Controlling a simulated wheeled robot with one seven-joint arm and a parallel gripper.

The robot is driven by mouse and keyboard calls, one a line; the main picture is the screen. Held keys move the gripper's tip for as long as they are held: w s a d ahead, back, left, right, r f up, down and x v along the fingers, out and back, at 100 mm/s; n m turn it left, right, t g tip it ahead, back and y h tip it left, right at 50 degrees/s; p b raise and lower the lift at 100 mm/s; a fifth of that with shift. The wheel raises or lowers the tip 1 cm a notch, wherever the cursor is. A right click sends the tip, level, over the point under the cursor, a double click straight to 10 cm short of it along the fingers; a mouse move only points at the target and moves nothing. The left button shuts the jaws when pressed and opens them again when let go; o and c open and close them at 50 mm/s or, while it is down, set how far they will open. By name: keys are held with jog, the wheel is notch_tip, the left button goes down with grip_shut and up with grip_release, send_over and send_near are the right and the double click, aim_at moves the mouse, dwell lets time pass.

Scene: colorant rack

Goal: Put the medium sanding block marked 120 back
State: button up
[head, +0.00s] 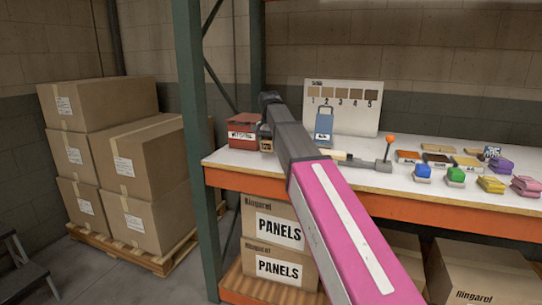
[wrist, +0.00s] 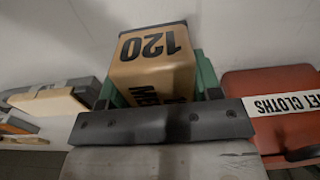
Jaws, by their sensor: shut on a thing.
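The tan sanding block (wrist: 155,75) shows in the wrist view with a black "120" and part of a word below it, upside down in that picture. My gripper (wrist: 154,90) is shut on it, with a green finger along each side and a dark bar across the near edge. In the head view the block (head: 266,145) shows small at the left end of the bench, beside the red wet-cloths box. My gripper (head: 265,130) is there too, partly hidden behind my arm. I cannot tell whether the block touches the bench.
The red box (head: 242,132) is close by; it also shows in the wrist view (wrist: 275,95). A grey clamp with an orange knob (head: 388,141), a blue item (head: 323,125), a numbered swatch board (head: 342,105) and several coloured blocks are on the white bench (head: 370,177). A green post (head: 190,100) stands left.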

aim_at(271, 161)
jog(key=shift+w+d+f, duration=0.35)
jog(key=shift+d, duration=0.05)
jog(key=shift+f, duration=1.95)
jog(key=shift+f, duration=0.2)
jog(key=o, duration=0.9)
jog(key=shift+r, duration=0.15)
notch_tip(271, 161, up, 12)
jog(key=shift+r, duration=0.1)
